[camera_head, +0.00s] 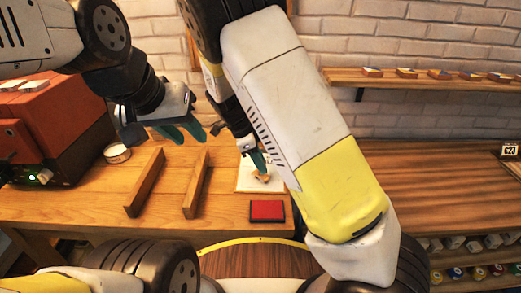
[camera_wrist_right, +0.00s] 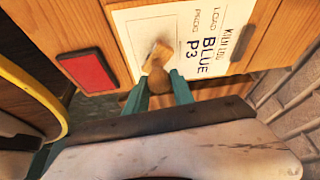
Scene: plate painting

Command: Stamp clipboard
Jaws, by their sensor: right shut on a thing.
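My right gripper (camera_head: 257,162) is shut on a wooden-handled stamp (camera_head: 263,178), over the clipboard's white sheet (camera_head: 245,184) on the wooden table. In the right wrist view the stamp (camera_wrist_right: 158,72) stands between the teal fingertips (camera_wrist_right: 160,84), above the lower part of the sheet (camera_wrist_right: 180,22), which reads "KILN LOG", "LOAD BLUE" and "P3". I cannot tell whether the stamp touches the paper. A red ink pad (camera_head: 267,210) lies just in front of the sheet; it also shows in the wrist view (camera_wrist_right: 88,70). My left gripper (camera_head: 181,133) is open and empty above the table's back.
Two wooden rails (camera_head: 145,183) stand on the table left of the clipboard. A small round tin (camera_head: 117,154) and a red-brown machine with a green light (camera_head: 50,130) are further left. A shelf (camera_head: 420,80) with small coloured tiles is on the brick wall.

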